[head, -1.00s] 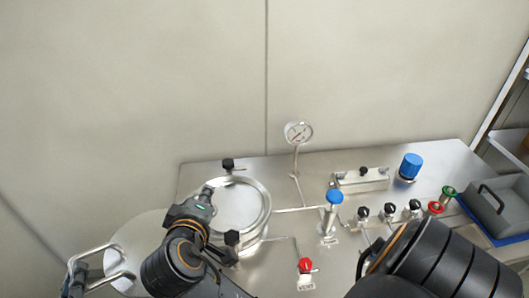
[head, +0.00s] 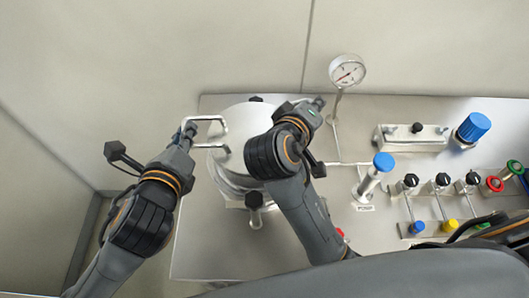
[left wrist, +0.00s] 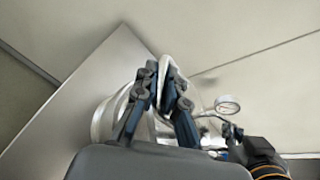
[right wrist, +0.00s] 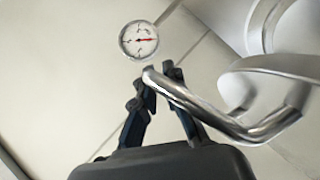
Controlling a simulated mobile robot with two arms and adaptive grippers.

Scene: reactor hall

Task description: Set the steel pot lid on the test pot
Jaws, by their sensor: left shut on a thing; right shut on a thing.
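The steel pot lid (head: 246,120) is over the test pot (head: 228,180) in the head view. It covers most of the pot, whose near rim and side show below it. I cannot tell whether lid and pot touch. My left gripper (head: 188,131) is shut on the lid's left loop handle (head: 211,118); this handle also shows between the fingers in the left wrist view (left wrist: 168,66). My right gripper (head: 317,104) is shut on the opposite handle, seen as a bent rod in the right wrist view (right wrist: 236,124). My right arm hides the lid's right side.
Black clamp knobs stand behind (head: 256,99) and in front (head: 254,201) of the pot. A pressure gauge (head: 347,71) rises close to my right gripper. A blue-topped valve (head: 383,162) and small valves are to the right. The bench (head: 205,250) is bare at front left.

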